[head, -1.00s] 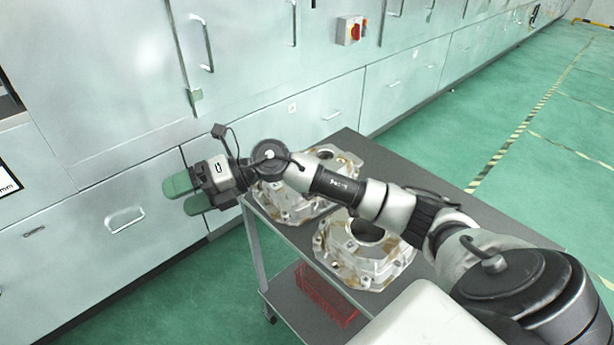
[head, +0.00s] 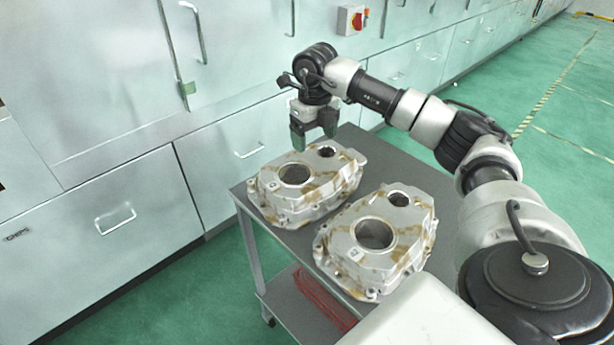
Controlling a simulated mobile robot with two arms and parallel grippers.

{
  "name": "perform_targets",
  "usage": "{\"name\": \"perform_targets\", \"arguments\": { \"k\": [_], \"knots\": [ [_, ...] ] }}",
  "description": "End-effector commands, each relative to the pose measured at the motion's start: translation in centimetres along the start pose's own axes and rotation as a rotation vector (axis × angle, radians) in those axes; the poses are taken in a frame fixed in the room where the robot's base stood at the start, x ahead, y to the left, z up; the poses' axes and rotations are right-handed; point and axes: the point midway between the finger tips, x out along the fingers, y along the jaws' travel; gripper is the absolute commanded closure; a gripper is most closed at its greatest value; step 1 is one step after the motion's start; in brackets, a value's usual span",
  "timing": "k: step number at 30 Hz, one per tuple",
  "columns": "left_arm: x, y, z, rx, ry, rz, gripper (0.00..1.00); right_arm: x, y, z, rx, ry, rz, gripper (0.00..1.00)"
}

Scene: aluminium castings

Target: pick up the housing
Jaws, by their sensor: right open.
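Two silver-grey cast housings with brown stains lie on the grey top of a cart. The far housing (head: 306,184) is at the cart's left end. The near housing (head: 377,239) is to its right and closer to me. Each has a large round opening and a smaller one. My right gripper (head: 313,145) points down with its green-grey fingers apart and empty. In the picture it is just above the far edge of the far housing. I cannot tell exactly how high above it the fingertips are. My left gripper is not in view.
The cart top (head: 385,155) has bare room behind the housings. A red crate (head: 322,300) sits on its lower shelf. A pale cabinet wall (head: 130,195) with handles runs behind the cart. Green floor lies at the right.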

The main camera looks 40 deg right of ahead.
Motion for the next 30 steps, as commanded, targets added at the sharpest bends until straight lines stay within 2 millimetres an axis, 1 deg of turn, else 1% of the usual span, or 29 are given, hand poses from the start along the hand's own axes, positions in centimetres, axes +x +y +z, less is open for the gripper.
{"name": "perform_targets", "arguments": {
  "k": [5, 9, 13, 16, 22, 23, 30],
  "knots": [
    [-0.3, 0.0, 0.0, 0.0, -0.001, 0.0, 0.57, 1.3, 0.1, 0.0, -0.001, 0.001, 0.001, 0.19],
    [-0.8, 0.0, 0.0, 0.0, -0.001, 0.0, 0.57, 3.4, 0.5, 0.0, -0.001, 0.004, 0.0, 0.19],
    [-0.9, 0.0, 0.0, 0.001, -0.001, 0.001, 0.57, 5.2, 0.5, 0.1, -0.001, 0.001, 0.002, 0.19],
    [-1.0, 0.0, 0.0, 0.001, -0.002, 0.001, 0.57, 5.7, 0.5, 0.1, -0.001, 0.0, 0.002, 0.19],
    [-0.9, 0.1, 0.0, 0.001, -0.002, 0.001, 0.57, 5.8, 0.5, 0.1, -0.001, -0.002, 0.002, 0.19],
    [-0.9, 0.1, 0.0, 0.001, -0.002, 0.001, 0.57, 5.8, 0.5, 0.1, -0.001, -0.002, 0.002, 0.21],
    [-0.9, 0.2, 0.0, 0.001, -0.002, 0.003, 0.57, 5.8, 0.5, 0.1, -0.001, -0.001, 0.002, 0.57]
  ]
}}
